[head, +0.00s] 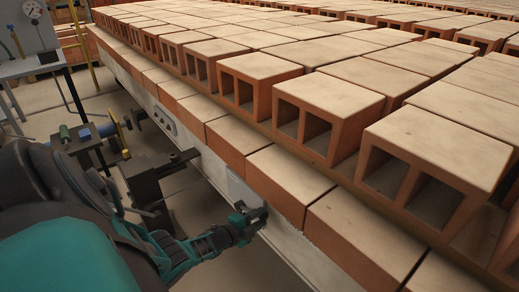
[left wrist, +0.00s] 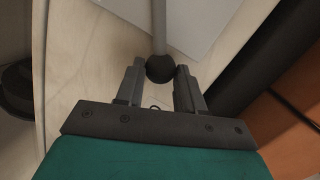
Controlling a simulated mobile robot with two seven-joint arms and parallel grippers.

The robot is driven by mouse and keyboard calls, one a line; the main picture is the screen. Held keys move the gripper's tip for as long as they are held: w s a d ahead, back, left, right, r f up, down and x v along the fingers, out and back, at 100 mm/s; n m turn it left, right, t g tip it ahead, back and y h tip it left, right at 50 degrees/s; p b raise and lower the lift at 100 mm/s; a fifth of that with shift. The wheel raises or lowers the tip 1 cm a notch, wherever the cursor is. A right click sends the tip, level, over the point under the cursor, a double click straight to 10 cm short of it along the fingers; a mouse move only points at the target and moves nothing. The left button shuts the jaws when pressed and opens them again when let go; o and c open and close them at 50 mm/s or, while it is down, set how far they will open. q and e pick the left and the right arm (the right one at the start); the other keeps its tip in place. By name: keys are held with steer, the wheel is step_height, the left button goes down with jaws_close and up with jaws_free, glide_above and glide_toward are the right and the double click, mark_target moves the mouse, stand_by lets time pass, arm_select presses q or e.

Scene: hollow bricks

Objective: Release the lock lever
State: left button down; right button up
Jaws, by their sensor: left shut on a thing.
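The lock lever shows in the left wrist view as a grey rod (left wrist: 159,28) ending in a round black knob (left wrist: 160,68). My left gripper (left wrist: 160,82) has its two fingers on either side of the knob and is shut on it. In the head view my left gripper (head: 256,214) is at the grey side frame (head: 288,238) below the front row of bricks. The lever cannot be made out there, as the gripper covers that spot. My right gripper is not in view.
Rows of hollow orange bricks (head: 330,104) fill the upper right, close above my left gripper. A black bracket (head: 158,178) sticks out from the side frame, left of the gripper. A grey bench with a gauge panel (head: 27,35) stands at the far left.

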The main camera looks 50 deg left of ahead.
arm_select(q)
steer(key=c, duration=0.9)
jaws_free()
steer(key=shift+d+f, duration=0.15)
steer(key=shift+f, duration=0.05)
steer(key=shift+o, duration=0.9)
steer(key=shift+r, duration=0.1)
steer(key=shift+s, duration=0.2)
steer(key=p+v, duration=0.3)
steer(key=v, duration=0.1)
steer(key=shift+s+r, duration=0.1)
steer(key=shift+r, duration=0.15)
steer(key=p+v, duration=0.3)
steer(key=v, duration=0.5)
steer(key=shift+s, duration=0.2)
steer(key=shift+f, duration=0.15)
